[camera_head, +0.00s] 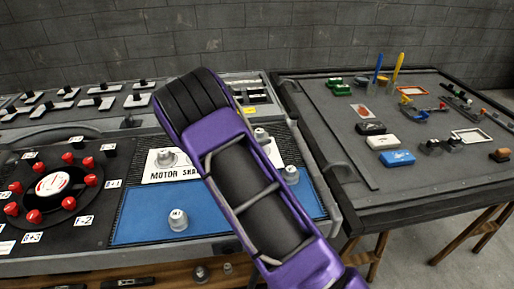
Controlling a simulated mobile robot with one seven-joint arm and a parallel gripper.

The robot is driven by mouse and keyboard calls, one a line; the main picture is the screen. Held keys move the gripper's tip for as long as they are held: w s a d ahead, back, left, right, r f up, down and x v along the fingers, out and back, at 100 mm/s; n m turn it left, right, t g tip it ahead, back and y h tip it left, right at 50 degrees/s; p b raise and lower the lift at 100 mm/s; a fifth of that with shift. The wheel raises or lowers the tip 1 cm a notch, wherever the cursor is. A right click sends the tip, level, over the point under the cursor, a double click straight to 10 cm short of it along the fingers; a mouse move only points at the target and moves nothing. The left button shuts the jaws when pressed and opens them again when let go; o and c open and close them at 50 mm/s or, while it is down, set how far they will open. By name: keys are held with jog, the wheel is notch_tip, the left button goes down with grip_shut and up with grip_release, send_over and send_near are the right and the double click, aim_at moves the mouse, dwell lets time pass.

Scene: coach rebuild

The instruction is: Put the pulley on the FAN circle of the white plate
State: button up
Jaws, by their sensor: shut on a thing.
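The white plate (155,177) lies on the left bench, with the letters "MOTOR SHA" readable before my arm covers the rest. A silver round part (166,158) stands on its left portion. Another silver piece (261,136) shows at its far right end. I cannot tell which is the pulley. No FAN label is visible; my purple arm crosses the middle of the plate. My gripper and anything in it are hidden.
A black panel with red knobs around a white-centred dial (54,185) is at left. Grey bracket-shaped parts fill the back left. A separate dark table (362,207) at right holds blocks, tools and frames. Bare blue mat (140,228) lies at the front.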

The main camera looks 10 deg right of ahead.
jog(key=shift+f, duration=1.9)
jog(key=shift+f+b, duration=0.2)
jog(key=shift+b, duration=0.1)
jog(key=o, duration=1.4)
jog(key=shift+r, duration=0.3)
jog(key=v, duration=1.2)
jog(key=shift+p, duration=0.35)
